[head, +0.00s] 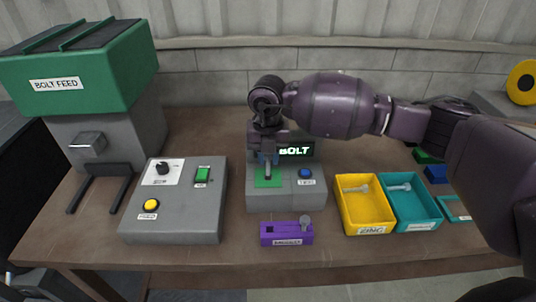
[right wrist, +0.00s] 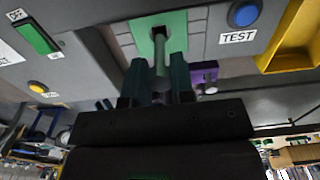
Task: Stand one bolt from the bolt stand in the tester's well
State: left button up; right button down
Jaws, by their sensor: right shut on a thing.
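The tester (head: 258,200) is a grey box with a green plate (head: 262,183), a lit screen reading BOLT (head: 296,151) and a blue TEST button (head: 305,173). My right gripper (head: 267,157) is over the plate, shut on a grey bolt (right wrist: 161,58). In the right wrist view the bolt's end meets the dark well (right wrist: 159,33) in the green plate (right wrist: 175,24); how deep it sits I cannot tell. The purple bolt stand (head: 275,236), in front of the tester, has one bolt (head: 305,222) at its right end. My left gripper is not in view.
A yellow bin (head: 365,218) and a teal bin (head: 412,213), each with a bolt, stand right of the tester. A grey control box (head: 185,222) stands left, with the green-topped bolt feed (head: 90,75) behind it. Bare wood (head: 225,262) runs along the front.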

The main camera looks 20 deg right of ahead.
aim_at(268, 175)
jog(key=shift+f+b, duration=0.35)
jog(key=shift+f, duration=0.6)
jog(key=shift+f+b, duration=0.4)
jog(key=shift+f, duration=0.8)
jog(key=c, duration=0.9)
grip_release()
jog(key=shift+r, duration=0.2)
notch_tip(268, 175, up, 10)
jog(key=shift+r+p, duration=0.25)
jog(key=shift+p, duration=0.1)
